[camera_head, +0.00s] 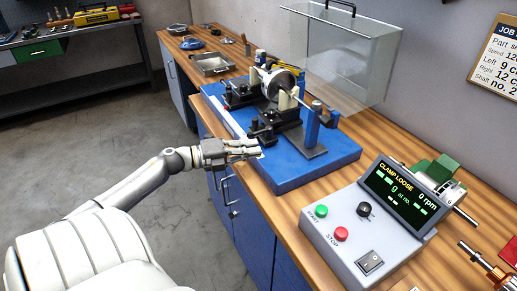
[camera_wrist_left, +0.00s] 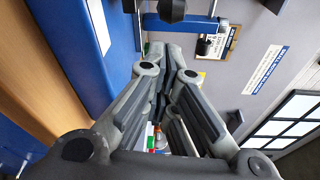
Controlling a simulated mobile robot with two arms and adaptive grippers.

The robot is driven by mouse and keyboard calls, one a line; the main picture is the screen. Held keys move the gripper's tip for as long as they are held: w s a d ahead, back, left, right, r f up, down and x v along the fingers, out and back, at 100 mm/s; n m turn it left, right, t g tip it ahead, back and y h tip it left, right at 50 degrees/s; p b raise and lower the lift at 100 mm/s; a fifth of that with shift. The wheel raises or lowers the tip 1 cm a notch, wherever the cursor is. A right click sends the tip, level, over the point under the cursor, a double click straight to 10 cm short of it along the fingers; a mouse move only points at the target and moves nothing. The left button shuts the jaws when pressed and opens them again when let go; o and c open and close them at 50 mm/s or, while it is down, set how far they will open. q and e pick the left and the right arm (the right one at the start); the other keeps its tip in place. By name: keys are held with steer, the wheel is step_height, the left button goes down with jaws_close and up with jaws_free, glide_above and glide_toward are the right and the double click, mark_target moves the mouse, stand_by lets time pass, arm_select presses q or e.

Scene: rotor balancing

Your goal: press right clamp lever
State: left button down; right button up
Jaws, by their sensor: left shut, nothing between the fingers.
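The balancing machine stands on a blue base (camera_head: 318,164) on the wooden bench. A silver rotor (camera_head: 281,82) sits on its shaft between two black supports. The black right clamp (camera_head: 264,132) is on the near support, with its dark lever end close to my gripper. My left gripper (camera_head: 257,149) is shut and empty over the base's front edge, just in front of that clamp; contact cannot be told. In the left wrist view, the shut fingers (camera_wrist_left: 160,52) point towards a black knob (camera_wrist_left: 172,10) at the top edge. My right gripper is out of view.
The control box (camera_head: 365,223) stands at the right, its display (camera_head: 399,193) reading "CLAMP LOOSE" and 0 rpm. A raised clear guard (camera_head: 340,55) is behind the rotor. A metal tray (camera_head: 212,64) lies on the far bench. Open floor (camera_head: 110,145) is left of the bench.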

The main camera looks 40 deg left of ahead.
arm_select(q)
steer(key=a, duration=0.2)
steer(key=shift+s+a+r, duration=0.1)
steer(key=shift+a+r, duration=0.05)
steer(key=shift+a, duration=0.2)
steer(key=shift+a+r, duration=0.1)
steer(key=shift+a, duration=0.1)
stand_by(0.4)
